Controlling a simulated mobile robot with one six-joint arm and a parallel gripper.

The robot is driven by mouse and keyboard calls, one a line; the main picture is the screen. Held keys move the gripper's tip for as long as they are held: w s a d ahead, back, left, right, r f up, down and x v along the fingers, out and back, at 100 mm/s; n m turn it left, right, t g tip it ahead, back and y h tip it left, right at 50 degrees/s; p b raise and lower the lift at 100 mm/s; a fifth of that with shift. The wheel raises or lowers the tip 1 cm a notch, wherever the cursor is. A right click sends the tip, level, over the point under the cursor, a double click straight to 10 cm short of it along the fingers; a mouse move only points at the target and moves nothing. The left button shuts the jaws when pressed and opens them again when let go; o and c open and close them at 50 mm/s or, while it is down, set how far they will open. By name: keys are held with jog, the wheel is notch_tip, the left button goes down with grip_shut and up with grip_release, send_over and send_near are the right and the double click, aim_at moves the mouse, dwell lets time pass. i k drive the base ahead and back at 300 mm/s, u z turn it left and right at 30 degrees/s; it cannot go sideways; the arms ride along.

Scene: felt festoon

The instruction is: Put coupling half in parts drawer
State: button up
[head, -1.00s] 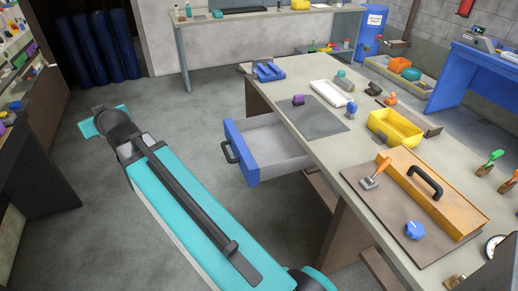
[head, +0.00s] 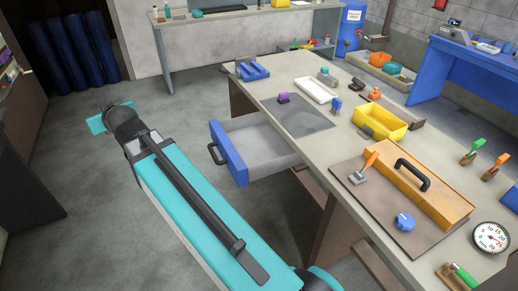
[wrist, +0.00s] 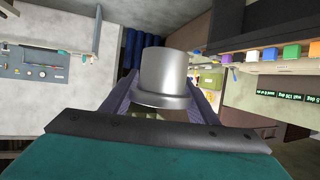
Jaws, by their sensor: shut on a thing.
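The coupling half (wrist: 164,72) is a grey metal cylinder with a wider flange, seen in the wrist view. My gripper (wrist: 163,88) is shut on it, with a finger on each side. In the head view my arm reaches out at the left, over the floor; the fingers and the coupling half cannot be made out there. The parts drawer (head: 228,153) has a blue front and a black handle. It is pulled open from the left side of the workbench, and its visible grey inside looks empty. My arm's end is left of the drawer, apart from it.
The workbench (head: 318,178) carries a grey mat (head: 308,120), a purple item (head: 283,98), a white tray (head: 317,90), a yellow bin (head: 380,122), an orange box (head: 425,190) and a dial gauge (head: 491,237). Open floor lies between my arm and the drawer.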

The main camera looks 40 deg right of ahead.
aim_at(258, 140)
jog(key=u, duration=0.05)
jog(key=i, duration=1)
jog(key=z, duration=0.05)
